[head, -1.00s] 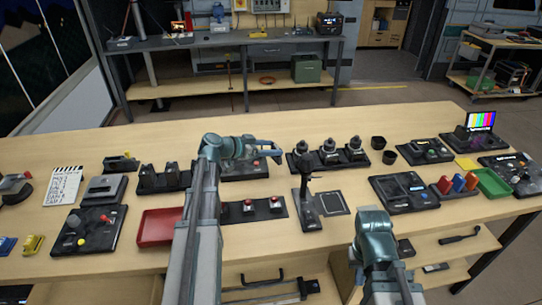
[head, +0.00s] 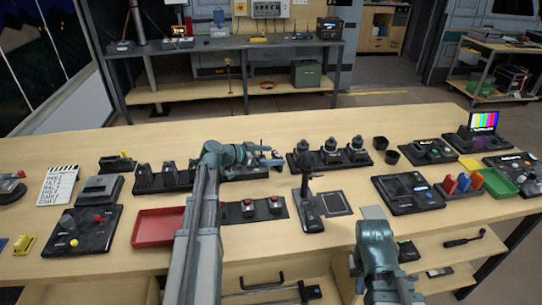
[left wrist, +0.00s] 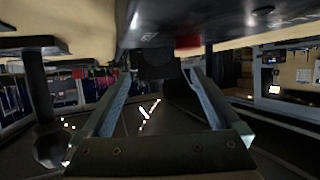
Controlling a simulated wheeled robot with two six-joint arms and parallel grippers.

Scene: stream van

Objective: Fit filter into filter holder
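A black stand (head: 306,205) with an upright post and a dark square panel (head: 335,202) beside it is on the table's middle; I cannot tell for sure that this is the filter holder. My left gripper (head: 274,157) is over a black module at the middle back. In the left wrist view its fingers (left wrist: 159,80) are apart, with a dark block (left wrist: 157,65) between or behind their tips. My right gripper (head: 374,219) is at the table's front edge. A thin light grey plate (head: 374,211), possibly the filter, shows at its tips; its fingers are hidden.
A red tray (head: 158,228) lies left of my left arm. Three black knobbed units (head: 331,152) stand behind the stand. A control panel (head: 408,193), coloured upright pieces (head: 462,183) and a green tray (head: 496,182) are at the right.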

